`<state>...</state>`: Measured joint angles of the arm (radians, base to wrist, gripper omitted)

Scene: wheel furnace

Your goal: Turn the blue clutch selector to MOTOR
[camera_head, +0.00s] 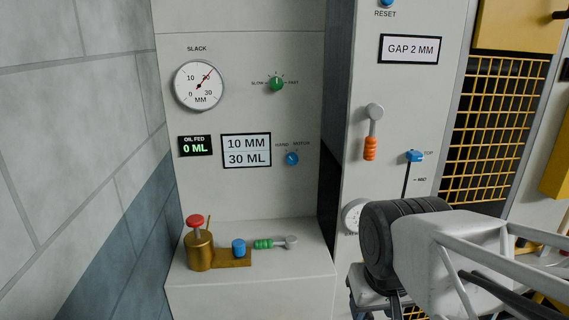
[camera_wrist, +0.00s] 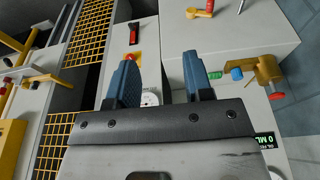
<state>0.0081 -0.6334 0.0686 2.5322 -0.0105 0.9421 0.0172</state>
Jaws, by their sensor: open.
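The blue clutch selector (camera_head: 292,158) is a small round knob on the pale panel, right of the 10 MM / 30 ML sign. HAND is printed to its upper left and a partly legible MOTOR label to its upper right. The knob's pointer is too small to read surely. In the wrist view I cannot make the selector out. My gripper (camera_wrist: 161,57) is open, its two blue-grey fingers apart with nothing held between them. In the head view my wrist is at the lower right, apart from the selector, and the fingers are not clearly seen.
Below the selector a ledge (camera_head: 205,283) carries a brass oiler (camera_head: 200,250) with a red knob, a blue cap (camera_head: 239,248) and a green-handled lever (camera_head: 265,244). A green SLOW/FAST knob (camera_head: 277,84) is above. The right cabinet (camera_head: 352,85) projects, bearing an orange-handled lever (camera_head: 371,148).

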